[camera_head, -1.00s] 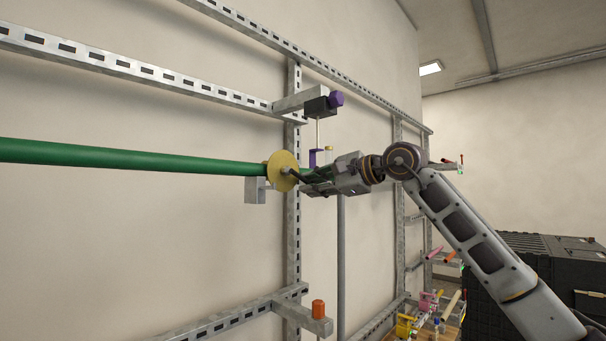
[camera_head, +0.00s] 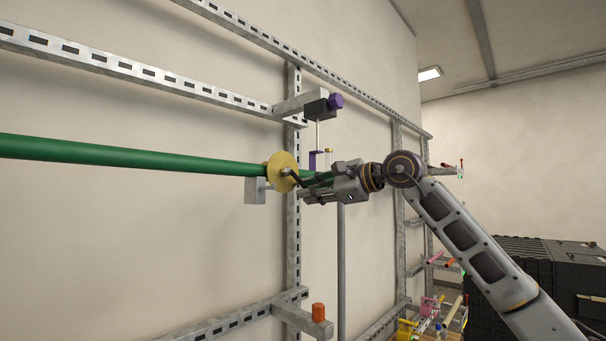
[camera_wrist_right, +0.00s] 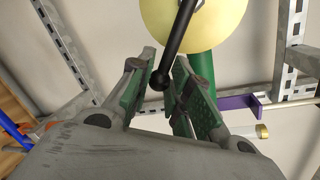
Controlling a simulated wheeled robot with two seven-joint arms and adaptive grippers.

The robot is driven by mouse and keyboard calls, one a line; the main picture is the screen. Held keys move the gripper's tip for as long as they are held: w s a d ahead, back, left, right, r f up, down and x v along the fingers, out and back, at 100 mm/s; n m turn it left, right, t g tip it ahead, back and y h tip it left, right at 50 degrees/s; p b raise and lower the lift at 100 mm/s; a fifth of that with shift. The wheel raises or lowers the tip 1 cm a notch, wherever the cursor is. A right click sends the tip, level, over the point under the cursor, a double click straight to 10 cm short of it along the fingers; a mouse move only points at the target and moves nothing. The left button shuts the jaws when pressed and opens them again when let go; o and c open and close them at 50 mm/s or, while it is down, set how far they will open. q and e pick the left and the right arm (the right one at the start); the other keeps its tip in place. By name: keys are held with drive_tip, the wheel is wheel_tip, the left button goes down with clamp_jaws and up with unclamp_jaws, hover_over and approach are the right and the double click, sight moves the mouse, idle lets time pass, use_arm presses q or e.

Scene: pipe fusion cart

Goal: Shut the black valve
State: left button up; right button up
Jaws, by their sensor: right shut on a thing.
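The black valve lever (camera_head: 293,178) sits in front of a yellow disc (camera_head: 280,168) on the green pipe (camera_head: 130,157). In the right wrist view the black lever (camera_wrist_right: 178,45) runs down across the pale yellow disc (camera_wrist_right: 215,22), and its round end lies between my fingertips. My right gripper (camera_head: 306,185) is shut on the lever's end; it fills much of the right wrist view (camera_wrist_right: 163,82). The exact contact of the pads is partly hidden. My left gripper is not in view.
A slotted metal frame (camera_head: 293,225) stands along the wall. A purple knob (camera_head: 336,101) and purple bracket (camera_head: 315,160) are above my right gripper. An orange knob (camera_head: 318,312) is below. Black cases (camera_head: 540,270) stand at the right.

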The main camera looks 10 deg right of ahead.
drive_tip(key=shift+s+a+f+m+y+b, duration=0.35)
drive_tip(key=shift+f+m+b, duration=0.3)
drive_tip(key=shift+m, duration=0.25)
drive_tip(key=shift+a, duration=0.1)
drive_tip(key=shift+s+a+f+m+y+b, duration=0.3)
drive_tip(key=shift+a+m+b, duration=0.1)
drive_tip(key=shift+m+b, duration=0.55)
drive_tip(key=shift+s+a+f+m+y+b, duration=0.15)
drive_tip(key=shift+s+a+f+m+b, duration=0.1)
drive_tip(key=shift+m+b, duration=0.2)
drive_tip(key=shift+s+a+f+m+y+b, duration=0.15)
drive_tip(key=shift+a+m+b, duration=0.15)
drive_tip(key=shift+m, duration=0.2)
